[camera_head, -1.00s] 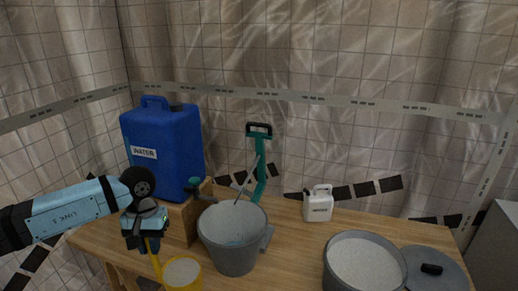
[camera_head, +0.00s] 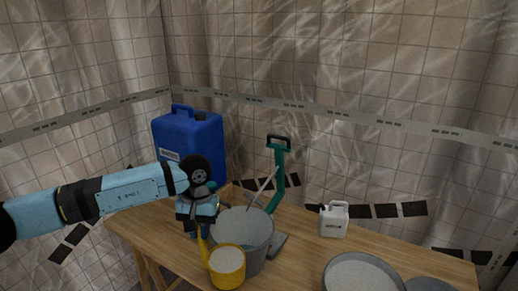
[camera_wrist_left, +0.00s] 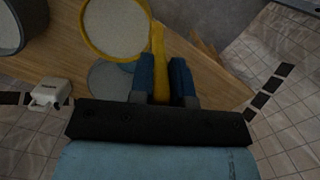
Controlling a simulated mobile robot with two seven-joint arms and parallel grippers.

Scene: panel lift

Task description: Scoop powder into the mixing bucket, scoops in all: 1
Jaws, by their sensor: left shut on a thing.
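My left gripper (camera_head: 201,226) is shut on the handle of the yellow scoop (camera_head: 228,278). The scoop is held level and contains pale powder. In the head view it overlaps the front left side of the grey mixing bucket (camera_head: 257,251), hiding part of its wall. The bucket is upright, with a thin rod leaning out of it. In the left wrist view, the scoop (camera_wrist_left: 147,45) and its handle between my fingers (camera_wrist_left: 162,72) show clearly. The powder tub (camera_head: 329,283) stands at the front right, cut off by the picture edge. My right gripper is not in view.
A blue water canister (camera_head: 190,145) stands at the back left of the wooden table (camera_head: 300,258). A green tool with a black handle (camera_head: 277,175) stands behind the bucket. A white jug (camera_head: 333,220) is to the right. A grey lid (camera_head: 430,285) lies beside the tub.

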